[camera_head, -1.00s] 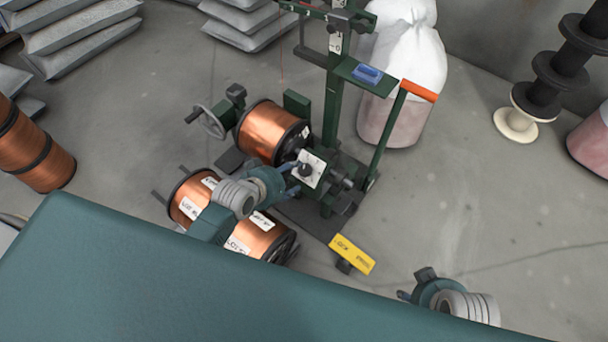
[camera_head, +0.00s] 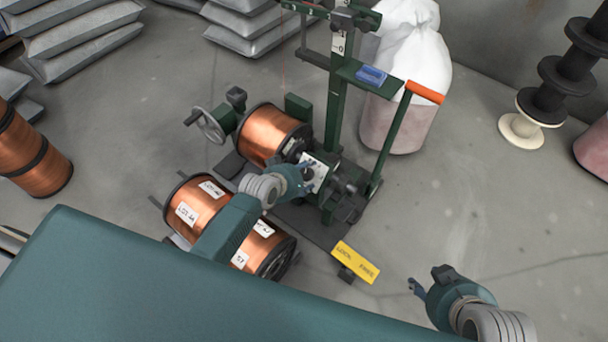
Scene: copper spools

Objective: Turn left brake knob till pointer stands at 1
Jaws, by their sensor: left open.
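The brake knob's white dial plate (camera_head: 318,173) is on the green winding stand (camera_head: 335,115), beside the upper copper spool (camera_head: 270,134). My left gripper (camera_head: 308,170) is open with its fingers at the plate, over the knob. The gripper hides most of the knob, and I cannot read the pointer or tell whether the fingers touch it. My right gripper (camera_head: 414,287) is at the lower right, over bare floor, away from the stand. Its fingers are too small to tell if they are open.
A labelled copper spool (camera_head: 197,194) lies below my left arm. A yellow sign (camera_head: 356,262) stands by the stand's base. A hand wheel (camera_head: 209,125) and an orange-handled lever (camera_head: 424,92) flank the stand.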

